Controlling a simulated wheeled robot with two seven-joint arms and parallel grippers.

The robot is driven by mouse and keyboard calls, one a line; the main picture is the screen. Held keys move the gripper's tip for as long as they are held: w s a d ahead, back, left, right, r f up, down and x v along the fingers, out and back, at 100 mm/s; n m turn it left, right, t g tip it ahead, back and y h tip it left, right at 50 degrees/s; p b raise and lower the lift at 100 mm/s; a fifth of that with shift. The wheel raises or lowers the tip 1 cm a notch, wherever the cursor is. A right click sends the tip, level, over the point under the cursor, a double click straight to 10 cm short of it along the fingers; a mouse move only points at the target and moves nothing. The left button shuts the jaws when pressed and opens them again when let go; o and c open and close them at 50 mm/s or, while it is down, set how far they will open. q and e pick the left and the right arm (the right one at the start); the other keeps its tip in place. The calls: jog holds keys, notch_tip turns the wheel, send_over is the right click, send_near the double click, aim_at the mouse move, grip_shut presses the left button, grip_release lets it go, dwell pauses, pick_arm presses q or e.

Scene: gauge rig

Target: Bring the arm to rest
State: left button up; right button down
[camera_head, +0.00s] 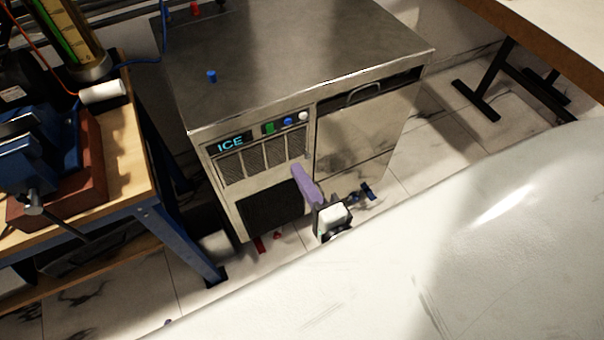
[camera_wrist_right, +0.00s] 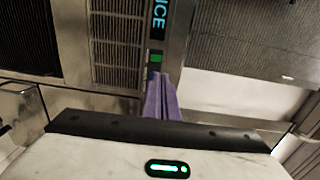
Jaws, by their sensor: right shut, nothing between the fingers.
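My right gripper (camera_head: 301,172) is in front of the ice machine (camera_head: 300,60), near its lower front panel. Its purple fingers are together with nothing between them. In the right wrist view the fingers (camera_wrist_right: 157,82) point at the machine's front, close to a green button (camera_wrist_right: 155,58) and the ICE label (camera_wrist_right: 160,14). I cannot tell whether the fingertips touch the machine. My left gripper is not in view.
A workbench (camera_head: 140,190) with a blue vise (camera_head: 45,150) and a green-yellow gauge (camera_head: 70,35) stands left. A small blue part (camera_head: 212,76) sits on the machine top. Open tiled floor (camera_head: 430,140) lies right of the machine, below a table (camera_head: 560,35).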

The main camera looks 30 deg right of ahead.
jog(key=shift+s, duration=0.2)
dwell(0.4)
jog(key=s+a+f+n+g+y, duration=0.2)
jog(key=s+f+n+g, duration=0.7)
jog(key=n, duration=1.1)
jog(key=s+f+y, duration=0.1)
jog(key=s+f, duration=0.3)
jog(key=shift+a, duration=0.25)
